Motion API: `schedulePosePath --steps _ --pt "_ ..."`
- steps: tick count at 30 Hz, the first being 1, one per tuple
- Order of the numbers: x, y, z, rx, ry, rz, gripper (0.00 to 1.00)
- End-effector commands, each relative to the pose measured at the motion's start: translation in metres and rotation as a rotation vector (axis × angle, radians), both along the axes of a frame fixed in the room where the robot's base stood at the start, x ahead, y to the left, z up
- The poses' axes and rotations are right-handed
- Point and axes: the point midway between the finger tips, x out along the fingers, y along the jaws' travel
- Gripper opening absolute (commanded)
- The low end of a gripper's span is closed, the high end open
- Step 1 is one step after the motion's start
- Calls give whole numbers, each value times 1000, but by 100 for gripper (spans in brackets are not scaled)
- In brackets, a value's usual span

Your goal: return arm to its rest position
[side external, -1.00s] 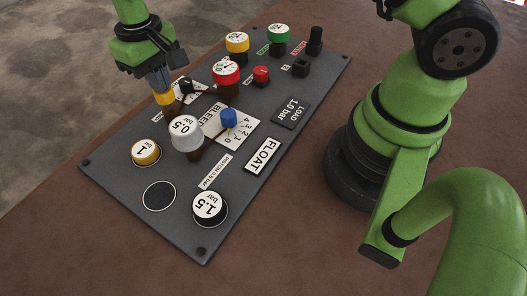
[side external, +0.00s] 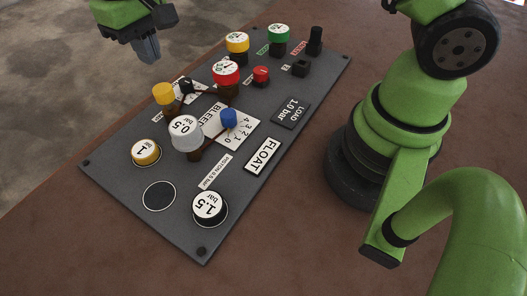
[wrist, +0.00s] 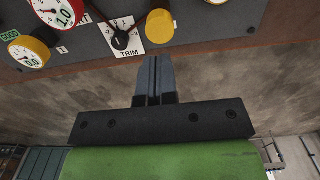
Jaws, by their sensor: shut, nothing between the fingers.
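My gripper (side external: 148,50) is at the upper left in the side external view, raised above and beyond the far left edge of the panel. Its fingers are together and hold nothing. In the wrist view the shut fingers (wrist: 154,78) point toward the panel edge, near the yellow knob (wrist: 160,26) and the black TRIM knob (wrist: 121,40). The yellow knob (side external: 163,94) stands on the dark control panel (side external: 122,184) in the side external view, apart from my gripper.
The panel carries a grey 0.5 bar weight (side external: 185,134), a yellow weight (side external: 146,152), a black 1.5 bar weight (side external: 209,207), a blue knob (side external: 228,118), a red-rimmed gauge (side external: 226,73) and a red button (side external: 261,75). The brown table (side external: 90,240) is bare at the front left.

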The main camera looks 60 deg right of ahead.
Motion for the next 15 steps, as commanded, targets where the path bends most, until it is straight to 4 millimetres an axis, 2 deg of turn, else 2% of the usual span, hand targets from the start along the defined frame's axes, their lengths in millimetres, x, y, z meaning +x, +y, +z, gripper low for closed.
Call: schedulePosePath --steps 5,8,11,15 --pt "0 0 0 0 -1 -1 0" --pt "-2 -2 9 8 -13 -8 0" --pt "-8 -9 34 27 -47 -28 0" --pt "-33 -25 84 74 -124 -74 0"
